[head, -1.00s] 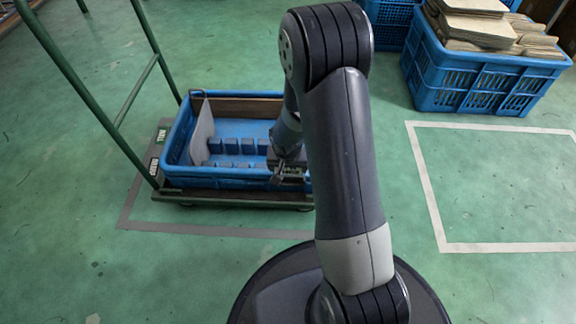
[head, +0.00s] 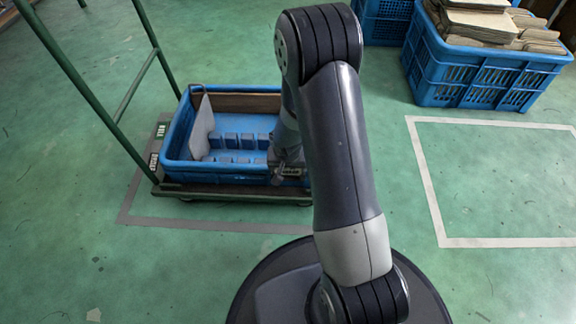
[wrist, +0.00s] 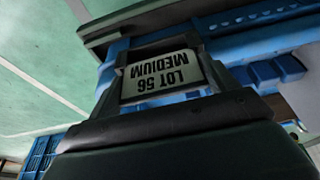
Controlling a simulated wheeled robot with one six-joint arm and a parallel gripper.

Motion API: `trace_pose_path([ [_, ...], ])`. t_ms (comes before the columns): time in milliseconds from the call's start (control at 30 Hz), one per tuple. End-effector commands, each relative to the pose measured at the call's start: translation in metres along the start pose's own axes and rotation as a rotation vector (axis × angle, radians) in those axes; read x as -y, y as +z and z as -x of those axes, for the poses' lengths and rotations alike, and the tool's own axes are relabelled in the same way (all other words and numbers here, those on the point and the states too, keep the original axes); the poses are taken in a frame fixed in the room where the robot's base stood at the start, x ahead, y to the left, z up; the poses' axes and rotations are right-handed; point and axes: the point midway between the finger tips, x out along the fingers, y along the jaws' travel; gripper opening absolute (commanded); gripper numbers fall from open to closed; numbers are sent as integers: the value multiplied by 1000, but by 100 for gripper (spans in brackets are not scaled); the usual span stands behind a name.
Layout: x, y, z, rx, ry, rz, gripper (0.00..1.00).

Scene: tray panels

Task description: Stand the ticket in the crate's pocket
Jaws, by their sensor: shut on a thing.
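The ticket (wrist: 162,77) is a pale card with dark lettering, "LOT 56 MEDIUM", upside down in the wrist view. My gripper (wrist: 165,72) is shut on it, with a dark finger at each side. The blue crate (head: 222,178) sits on a low trolley, and my gripper (head: 286,171) is at its front right part in the head view. The crate's blue wall shows close behind the ticket in the wrist view. I cannot make out the pocket or whether the ticket touches it. The ticket is not clear in the head view.
A pale panel (head: 202,128) stands at the left inside the crate, beside rows of blue blocks (head: 232,141). The trolley's green handle frame (head: 88,98) rises at left. Another blue crate (head: 478,80) full of boards stands back right. A taped floor square (head: 428,190) is empty.

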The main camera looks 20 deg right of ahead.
Motion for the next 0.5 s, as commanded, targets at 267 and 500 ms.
trace_pose_path([
  [267,0,1,-5,-1,0,1,82],
  [500,0,1,-4,-1,0,0,100],
])
